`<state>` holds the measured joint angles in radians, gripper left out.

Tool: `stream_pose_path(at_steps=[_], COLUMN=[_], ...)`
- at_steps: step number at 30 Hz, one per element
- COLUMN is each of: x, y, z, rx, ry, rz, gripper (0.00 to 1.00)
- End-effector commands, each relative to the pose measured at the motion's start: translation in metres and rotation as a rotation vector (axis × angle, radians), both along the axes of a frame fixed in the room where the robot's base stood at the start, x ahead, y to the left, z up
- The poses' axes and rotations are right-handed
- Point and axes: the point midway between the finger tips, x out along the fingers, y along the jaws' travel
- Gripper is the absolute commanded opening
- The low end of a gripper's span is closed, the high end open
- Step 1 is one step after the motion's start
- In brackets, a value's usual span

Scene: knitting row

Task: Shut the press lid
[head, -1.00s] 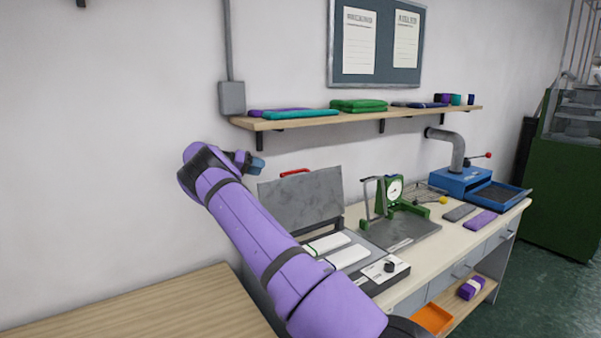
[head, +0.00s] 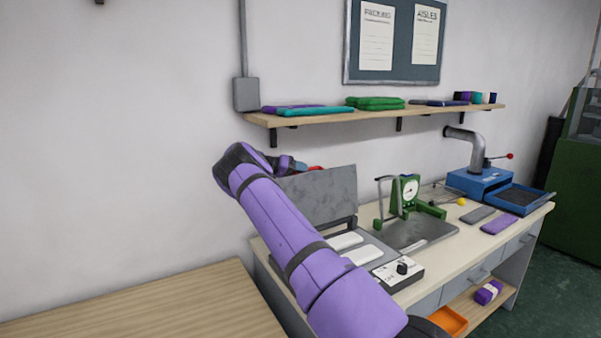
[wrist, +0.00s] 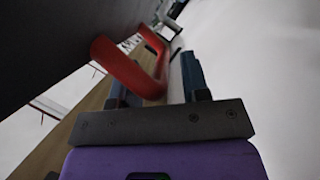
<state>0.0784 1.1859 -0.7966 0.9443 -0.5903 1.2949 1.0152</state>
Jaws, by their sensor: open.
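The press lid (head: 322,195) is a grey plate standing raised at the back of the press. Its red handle (head: 316,168) is at the top edge, mostly hidden by my gripper (head: 298,166) in the head view. The press base (head: 372,240) holds two white pads. In the wrist view, the red handle (wrist: 130,72) reaches between the two blue fingers of my open gripper (wrist: 156,76). I cannot tell whether a finger touches it. The lid (wrist: 50,40) fills the upper left there as a dark plate.
A control box with a black knob (head: 402,267) is at the press front. A green dial gauge (head: 407,192) and a blue machine (head: 480,182) stand to the right. A wooden shelf (head: 350,117) with folded cloths hangs above. A wooden table (head: 150,305) is at the lower left.

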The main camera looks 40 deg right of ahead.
Motion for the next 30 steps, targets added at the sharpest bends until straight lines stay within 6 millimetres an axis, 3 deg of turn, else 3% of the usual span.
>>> stream_pose_path(at_steps=[10, 15, 16, 30], x=[-0.002, -0.002, -0.002, -0.012], y=[-0.003, -0.003, -0.003, 0.001], z=[-0.001, -0.001, -0.001, 0.004], rx=[0.000, 0.001, 0.001, -0.014], ry=[0.000, -0.001, -0.001, -0.080], rz=[0.000, 0.001, 0.001, -0.001], gripper=[0.42, 0.03, 0.00, 0.00])
